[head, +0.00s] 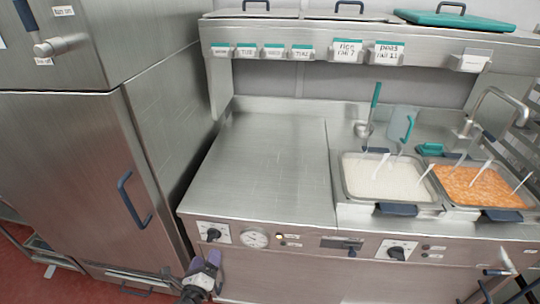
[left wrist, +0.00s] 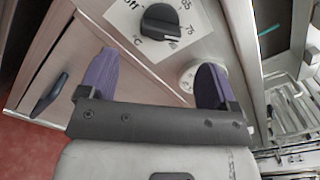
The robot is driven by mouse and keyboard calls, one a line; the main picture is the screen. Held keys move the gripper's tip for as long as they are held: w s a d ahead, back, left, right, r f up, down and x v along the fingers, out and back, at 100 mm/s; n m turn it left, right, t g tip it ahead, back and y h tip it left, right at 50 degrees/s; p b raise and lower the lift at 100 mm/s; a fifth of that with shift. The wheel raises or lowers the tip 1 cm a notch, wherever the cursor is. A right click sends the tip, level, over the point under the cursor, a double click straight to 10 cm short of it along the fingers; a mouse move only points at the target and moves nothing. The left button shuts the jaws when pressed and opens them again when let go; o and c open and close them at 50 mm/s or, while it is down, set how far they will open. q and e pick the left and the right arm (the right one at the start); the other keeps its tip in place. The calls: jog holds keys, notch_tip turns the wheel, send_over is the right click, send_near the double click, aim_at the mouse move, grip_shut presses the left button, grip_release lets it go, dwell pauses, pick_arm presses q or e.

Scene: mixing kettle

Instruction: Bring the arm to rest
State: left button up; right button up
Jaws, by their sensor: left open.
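My left gripper (head: 205,268) is in front of the counter's front panel, low at the left, below a black knob (head: 213,234). In the left wrist view my left gripper (left wrist: 156,82) has its two purple fingers spread wide with nothing between them. The black knob (left wrist: 159,21) lies beyond the fingertips, apart from them, on a white dial plate marked "Off" and with temperatures in °C. A round gauge (head: 255,238) sits right of the knob and shows partly behind the right finger in the wrist view. I cannot make out my right gripper.
A steel cabinet (head: 70,160) with a blue handle (head: 133,200) stands at the left. The flat steel lid (head: 260,160) is clear. Pans of white rice (head: 385,180) and orange food (head: 478,187) sit at the right. A shelf (head: 350,45) with labels spans the back.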

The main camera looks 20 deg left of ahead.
pick_arm(q)
jog(key=s+a+n+g+y, duration=0.3)
jog(key=a+n+g+y, duration=0.25)
jog(key=n, duration=0.85)
jog(key=s+d+r+n+g+h+p, duration=0.25)
jog(key=s+d+n+h, duration=0.25)
jog(key=s+d, duration=0.35)
jog(key=s+d+r+n+g+h+p, duration=0.1)
jog(key=s+d+r+n+g+h, duration=0.25)
jog(key=s+d, duration=0.5)
jog(key=s+d+f+g+h+p, duration=0.1)
jog(key=s+d+f+g+p, duration=0.1)
jog(key=s, duration=0.8)
notch_tip(320, 180, up, 38)
jog(key=p, duration=3.8)
jog(key=shift+s+a+f, duration=0.2)
jog(key=shift+s, duration=0.05)
